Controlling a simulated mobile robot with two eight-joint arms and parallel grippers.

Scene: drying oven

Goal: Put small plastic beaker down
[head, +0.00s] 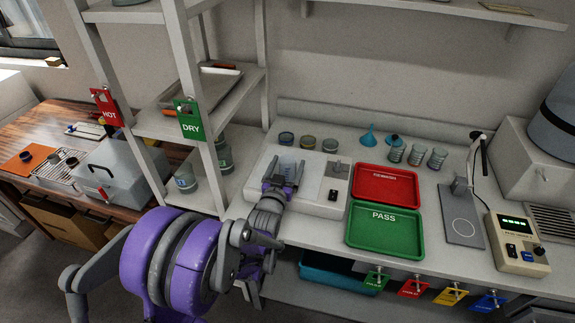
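My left gripper (284,172) reaches in over the white bench device (318,205), on the left part of its top. A small, clear, bluish plastic beaker (287,165) shows between its fingers, which sit close against its sides. The beaker looks upright. Its base is hidden by the gripper, so I cannot tell whether it touches the device. My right gripper is not in view.
A red tray (387,170) and a green PASS tray (384,248) lie right of the device. Several small cups stand behind it, including one dark cup (286,139). Glass beakers (416,155) stand at the back right. A shelf post (210,165) rises to the left.

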